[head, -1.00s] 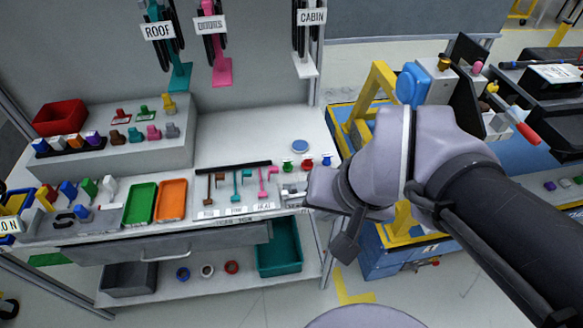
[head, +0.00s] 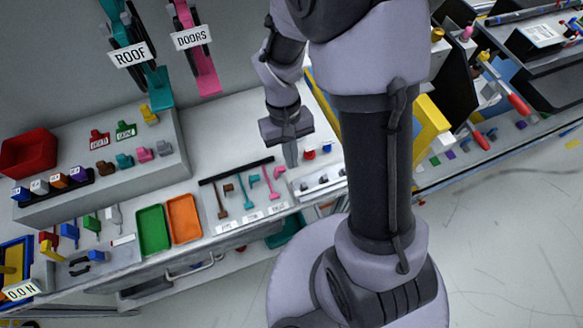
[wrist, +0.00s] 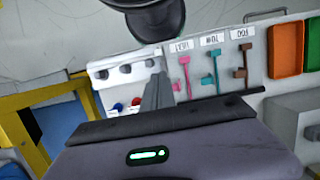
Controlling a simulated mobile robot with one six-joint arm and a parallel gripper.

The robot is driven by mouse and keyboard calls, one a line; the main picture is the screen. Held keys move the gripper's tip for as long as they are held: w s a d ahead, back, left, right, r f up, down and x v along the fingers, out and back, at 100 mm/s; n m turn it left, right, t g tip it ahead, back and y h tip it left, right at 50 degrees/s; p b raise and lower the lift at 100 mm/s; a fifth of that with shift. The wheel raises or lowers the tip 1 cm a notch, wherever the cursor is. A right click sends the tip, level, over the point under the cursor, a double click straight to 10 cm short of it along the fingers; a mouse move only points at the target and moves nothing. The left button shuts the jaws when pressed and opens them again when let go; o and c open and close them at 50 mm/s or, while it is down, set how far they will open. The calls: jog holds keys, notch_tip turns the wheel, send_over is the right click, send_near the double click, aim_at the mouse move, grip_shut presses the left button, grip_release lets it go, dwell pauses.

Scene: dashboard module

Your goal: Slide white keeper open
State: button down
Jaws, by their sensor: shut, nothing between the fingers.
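A white fixture with grey knob-like parts (wrist: 125,76) is at the bench's front edge, in the upper middle of the wrist view. It also shows in the head view (head: 322,183), right of the small hanging tools. I cannot make out a separate keeper on it. My gripper (head: 291,160) points down above the bench, just behind this fixture in the head view. Its fingers (wrist: 157,92) are together and empty. In the wrist view they overlap the fixture's right edge, and I cannot tell whether they touch it.
Red and blue knobs (head: 318,150) stand close to my gripper. Pink, teal and brown tools (head: 247,192) lie to the left, with orange (head: 184,219) and green (head: 153,230) trays beyond. A yellow frame (wrist: 30,125) stands close on the other side.

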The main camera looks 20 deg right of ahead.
jog(key=b+x, duration=0.3)
jog(key=x, duration=0.6)
jog(key=shift+f+b, duration=0.2)
jog(key=shift+b, duration=0.2)
